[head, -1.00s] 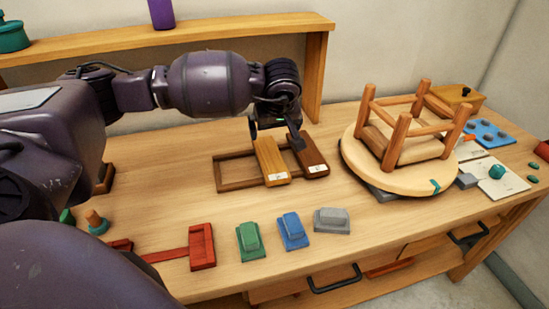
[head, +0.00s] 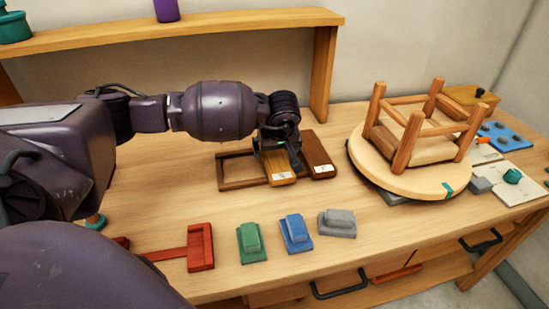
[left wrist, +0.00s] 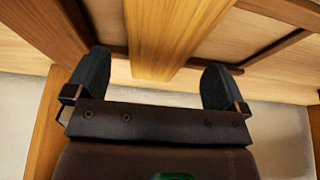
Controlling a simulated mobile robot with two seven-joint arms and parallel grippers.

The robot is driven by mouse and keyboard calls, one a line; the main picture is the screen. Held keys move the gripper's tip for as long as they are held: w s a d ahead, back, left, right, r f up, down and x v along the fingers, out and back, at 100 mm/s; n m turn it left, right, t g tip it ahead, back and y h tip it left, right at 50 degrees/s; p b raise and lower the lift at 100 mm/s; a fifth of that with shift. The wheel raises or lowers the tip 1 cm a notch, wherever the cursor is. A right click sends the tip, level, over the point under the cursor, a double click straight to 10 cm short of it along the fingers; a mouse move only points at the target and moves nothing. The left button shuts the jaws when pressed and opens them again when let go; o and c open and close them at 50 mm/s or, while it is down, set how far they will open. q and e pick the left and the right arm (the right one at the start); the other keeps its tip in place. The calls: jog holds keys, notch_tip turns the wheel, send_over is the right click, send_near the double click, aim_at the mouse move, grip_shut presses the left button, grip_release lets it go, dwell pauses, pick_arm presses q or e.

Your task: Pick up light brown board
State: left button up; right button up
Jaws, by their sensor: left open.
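The light brown board (head: 278,172) lies in the dark wooden frame (head: 236,185) on the workbench, with a small white label at its near end. A dark brown board (head: 317,152) lies just to its right. My left gripper (head: 277,152) is over the far part of the light brown board and hides some of it. In the left wrist view the light brown board (left wrist: 165,40) runs between the two open fingers (left wrist: 155,82), with a gap on each side. My right gripper is not in view.
Red (head: 200,247), green (head: 249,242), blue (head: 296,233) and grey (head: 338,223) pieces stand in front of the frame. An upturned stool (head: 415,150) stands to the right. A wooden shelf (head: 200,37) runs behind. Bare bench lies left of the frame.

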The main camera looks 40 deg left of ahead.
aim_at(275, 155)
pick_arm(q)
jog(key=x, duration=0.3)
jog(key=shift+f, duration=0.25)
jog(key=shift+r, duration=0.1)
jog(key=shift+c, duration=0.5)
jog(key=c, duration=0.9)
jog(key=shift+c, duration=0.2)
